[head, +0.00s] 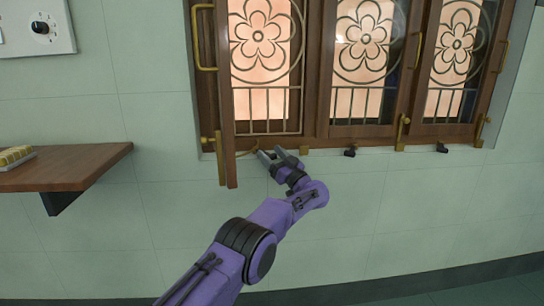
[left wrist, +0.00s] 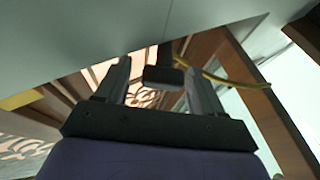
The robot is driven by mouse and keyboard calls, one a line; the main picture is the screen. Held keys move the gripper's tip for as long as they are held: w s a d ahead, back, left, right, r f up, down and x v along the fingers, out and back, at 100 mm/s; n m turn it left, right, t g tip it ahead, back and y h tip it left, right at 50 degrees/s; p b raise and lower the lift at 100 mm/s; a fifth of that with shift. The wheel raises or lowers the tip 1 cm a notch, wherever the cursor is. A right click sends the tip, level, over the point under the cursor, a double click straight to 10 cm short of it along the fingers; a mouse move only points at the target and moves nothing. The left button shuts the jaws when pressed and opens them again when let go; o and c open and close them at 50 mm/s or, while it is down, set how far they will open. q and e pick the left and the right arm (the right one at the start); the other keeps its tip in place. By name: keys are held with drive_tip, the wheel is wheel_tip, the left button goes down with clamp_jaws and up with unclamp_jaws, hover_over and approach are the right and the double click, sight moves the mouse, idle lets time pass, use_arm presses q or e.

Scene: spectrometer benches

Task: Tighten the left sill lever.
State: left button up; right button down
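The left sill lever is mostly hidden behind my left gripper (head: 278,156) in the head view, below the left window casement (head: 222,120). In the left wrist view a dark block, seemingly the lever's grip (left wrist: 163,78), lies between the two fingers of my left gripper (left wrist: 160,88). The fingers stand apart, with a visible gap on the block's left side. Whether the right finger touches it I cannot tell. Two similar dark levers, the middle one (head: 350,152) and the right one (head: 441,148), sit along the sill. My right gripper is not in view.
The left casement stands ajar towards me, its edge close left of my gripper. A curved brass rod (left wrist: 230,79) runs beside the fingers. A wooden shelf (head: 85,164) juts out at left. A dial panel (head: 36,27) hangs above it. The wall below the sill is clear.

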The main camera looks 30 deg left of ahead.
use_arm(q)
drive_tip(key=v, duration=1)
drive_tip(key=shift+d+p, duration=0.3)
drive_tip(key=shift+p, duration=0.1)
drive_tip(key=shift+f, duration=0.1)
